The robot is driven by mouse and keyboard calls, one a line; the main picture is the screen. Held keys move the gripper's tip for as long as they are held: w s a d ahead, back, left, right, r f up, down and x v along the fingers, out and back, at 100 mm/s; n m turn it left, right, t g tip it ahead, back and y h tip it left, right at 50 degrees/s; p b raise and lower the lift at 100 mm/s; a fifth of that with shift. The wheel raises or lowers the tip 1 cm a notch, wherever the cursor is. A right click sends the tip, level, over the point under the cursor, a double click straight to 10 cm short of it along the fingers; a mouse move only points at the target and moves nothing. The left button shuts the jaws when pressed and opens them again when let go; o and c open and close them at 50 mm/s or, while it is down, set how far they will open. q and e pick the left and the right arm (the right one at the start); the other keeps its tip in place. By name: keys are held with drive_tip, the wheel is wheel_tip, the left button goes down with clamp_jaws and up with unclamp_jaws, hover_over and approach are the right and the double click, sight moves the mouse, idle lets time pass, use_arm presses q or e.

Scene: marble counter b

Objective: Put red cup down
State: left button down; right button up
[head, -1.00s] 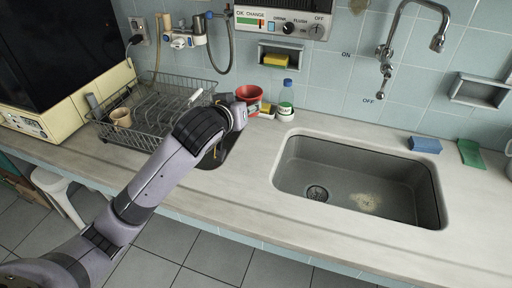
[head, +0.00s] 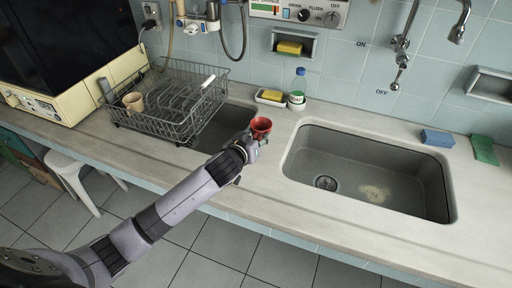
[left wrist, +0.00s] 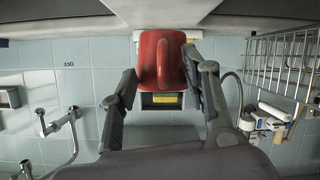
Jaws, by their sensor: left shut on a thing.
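The red cup (head: 261,125) is in my left gripper (head: 257,137), over the strip of counter between the two sinks. In the left wrist view, which is upside down, the red cup (left wrist: 151,60) with its handle sits between the two fingers of the gripper (left wrist: 167,72). The gripper is shut on it. The cup looks about upright, opening upward. The cup's base is close to the counter (left wrist: 60,28), but I cannot tell whether it touches. My right gripper is not in view.
A wire dish rack (head: 170,100) with a tan cup (head: 134,102) stands left. A sponge dish (head: 270,97) and a bottle (head: 298,88) are behind the cup. The large sink (head: 400,185) opens to the right. A blue sponge (head: 437,138) lies beyond it.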

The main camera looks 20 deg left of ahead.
use_arm(q)
drive_tip(key=shift+f, duration=2.1)
drive_tip(key=shift+f, duration=0.15)
drive_tip(key=c, duration=0.9)
unclamp_jaws()
